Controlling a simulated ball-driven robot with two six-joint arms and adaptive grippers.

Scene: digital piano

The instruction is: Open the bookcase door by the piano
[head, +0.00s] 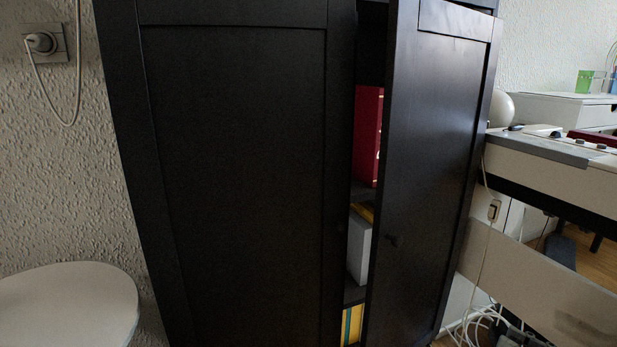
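The black bookcase fills the middle of the head view. Its left door (240,170) is shut. Its right door (428,170), the one by the piano, stands partly open, its free left edge swung out toward me. A small dark knob (394,241) sits low on this door near that edge. Through the gap I see a red item (368,135), a grey-white box (359,245) and a yellow item (352,322) on the shelves. The digital piano (560,160) is to the right, close to the door's hinge side. Neither of my grippers shows in this view.
A round white seat or table top (68,305) is at the lower left. A wall socket (44,42) with a white cord is at the upper left. White cables (480,328) lie in a tangle on the floor under the piano.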

